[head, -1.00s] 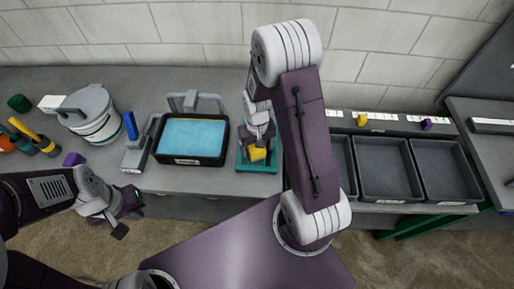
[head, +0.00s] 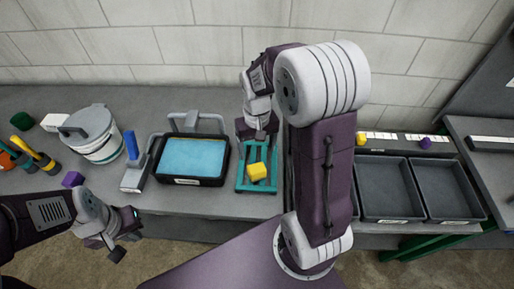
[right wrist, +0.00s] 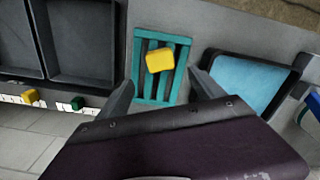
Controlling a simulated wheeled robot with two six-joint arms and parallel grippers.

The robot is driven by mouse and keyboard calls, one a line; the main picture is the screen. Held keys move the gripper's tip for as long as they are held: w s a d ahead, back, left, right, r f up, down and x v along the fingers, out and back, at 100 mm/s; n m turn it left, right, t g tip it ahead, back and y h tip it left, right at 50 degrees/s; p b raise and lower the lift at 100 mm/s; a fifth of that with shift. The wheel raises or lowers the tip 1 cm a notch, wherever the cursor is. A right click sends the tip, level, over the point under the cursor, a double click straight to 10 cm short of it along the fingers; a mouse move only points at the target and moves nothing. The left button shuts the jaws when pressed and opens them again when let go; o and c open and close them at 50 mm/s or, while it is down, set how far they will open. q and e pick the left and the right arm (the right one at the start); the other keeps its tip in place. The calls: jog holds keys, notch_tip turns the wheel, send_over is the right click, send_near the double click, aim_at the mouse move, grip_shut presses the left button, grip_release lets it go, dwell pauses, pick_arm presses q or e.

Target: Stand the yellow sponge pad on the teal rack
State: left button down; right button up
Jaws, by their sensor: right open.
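The yellow sponge pad (head: 257,171) sits on the teal rack (head: 241,186), near the middle of its slats. It also shows on the rack in the right wrist view (right wrist: 160,60). My right gripper (head: 257,135) is just behind the pad in the head view, apart from it and empty. In the right wrist view its two fingers (right wrist: 160,90) are spread wide, with the pad beyond them. My left gripper (head: 124,236) hangs in front of the bench's edge, far from the rack; whether its jaws are open is unclear.
A black tray of blue liquid (head: 187,181) stands left of the rack. A blue-handled tool (head: 131,146), a lidded white bucket (head: 98,143) and a purple block (head: 73,180) are further left. Grey bins (head: 391,188) stand to the right, partly behind my right arm.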

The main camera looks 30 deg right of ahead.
jog(key=s+a+f, duration=0.2)
jog(key=s, duration=0.2)
jog(key=s+a+f+n+t+b, duration=0.1)
jog(key=s+a, duration=0.1)
jog(key=s, duration=0.2)
jog(key=shift+a+f+n, duration=0.3)
jog(key=shift+a+f, duration=0.05)
jog(key=shift+f, duration=0.05)
